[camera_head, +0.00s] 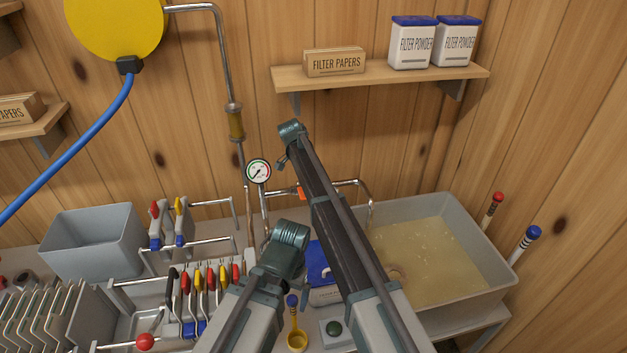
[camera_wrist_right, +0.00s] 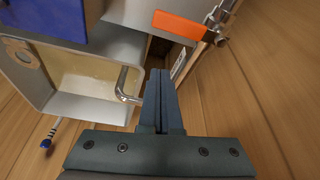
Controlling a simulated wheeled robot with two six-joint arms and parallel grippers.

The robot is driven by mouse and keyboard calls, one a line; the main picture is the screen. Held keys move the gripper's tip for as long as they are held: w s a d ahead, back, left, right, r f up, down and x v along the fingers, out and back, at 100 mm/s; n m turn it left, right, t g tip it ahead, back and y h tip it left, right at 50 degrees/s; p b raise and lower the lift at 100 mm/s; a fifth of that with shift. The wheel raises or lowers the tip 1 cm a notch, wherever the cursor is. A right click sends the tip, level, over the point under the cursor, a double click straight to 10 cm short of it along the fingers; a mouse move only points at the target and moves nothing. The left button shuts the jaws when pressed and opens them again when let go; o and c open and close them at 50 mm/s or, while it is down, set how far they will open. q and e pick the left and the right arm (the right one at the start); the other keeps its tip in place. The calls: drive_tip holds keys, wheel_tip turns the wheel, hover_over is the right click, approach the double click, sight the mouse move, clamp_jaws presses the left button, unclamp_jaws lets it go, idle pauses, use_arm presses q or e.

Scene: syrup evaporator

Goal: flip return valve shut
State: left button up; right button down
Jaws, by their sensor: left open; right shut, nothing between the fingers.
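The return valve appears to be the orange lever (camera_head: 302,193) on the pipe behind my right arm in the head view, where it is partly hidden. In the right wrist view the orange lever (camera_wrist_right: 182,25) points left from a metal valve body (camera_wrist_right: 221,18). My right gripper (camera_wrist_right: 160,74) is shut and empty, with its tips below the lever and apart from it in that picture. Its fingers cannot be made out in the head view. My left gripper (camera_head: 290,236) is open, low in the middle of the head view, left of and below the lever; its fingers barely show.
A grey basin (camera_head: 478,232) of cloudy liquid stands right, with a bent spout (camera_wrist_right: 127,85) at its edge. A gauge (camera_head: 258,171) is left of the lever. Colored-handled clamps (camera_head: 200,285) and a grey bin (camera_head: 95,240) stand left. A shelf (camera_head: 385,77) is above.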

use_arm(q)
wheel_tip(320, 180, up, 5)
drive_tip(key=p, duration=0.4)
use_arm(e)
drive_tip(key=v, duration=0.5)
drive_tip(key=shift+w+a+r, duration=0.15)
drive_tip(key=shift+a+r, duration=0.05)
